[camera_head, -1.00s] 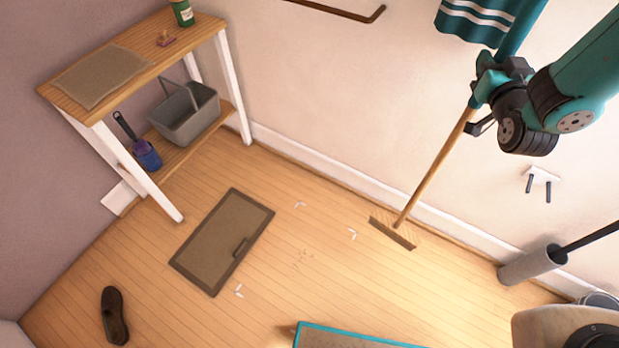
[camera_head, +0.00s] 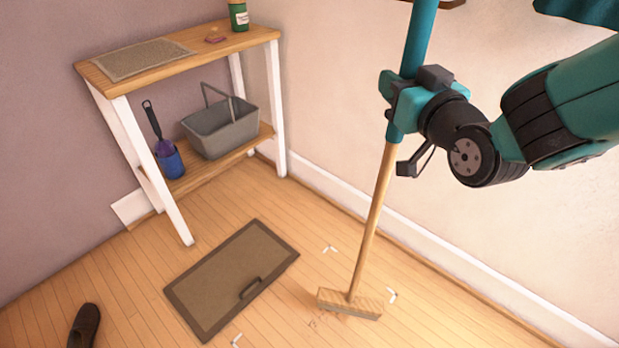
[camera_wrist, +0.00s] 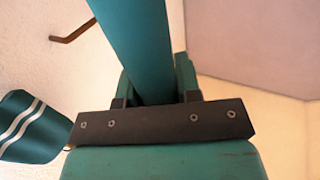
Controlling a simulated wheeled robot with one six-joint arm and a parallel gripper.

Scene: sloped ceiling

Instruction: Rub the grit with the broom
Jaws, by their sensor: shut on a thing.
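My gripper (camera_head: 405,97) is shut on the teal upper handle of the broom (camera_head: 372,225), which stands nearly upright, leaning slightly. The teal handle also shows between the jaws in the wrist view (camera_wrist: 133,45). The broom's wooden head (camera_head: 349,303) is low at the floor; I cannot tell whether it touches. The grit (camera_head: 325,318) is a faint brown scatter on the floorboards at the front left of the head, partly hidden by it. White corner marks (camera_head: 392,295) lie around that patch.
A brown floor hatch (camera_head: 232,278) with a handle lies left of the grit. A dark shoe (camera_head: 84,326) lies at the lower left. The wall stands behind the broom.

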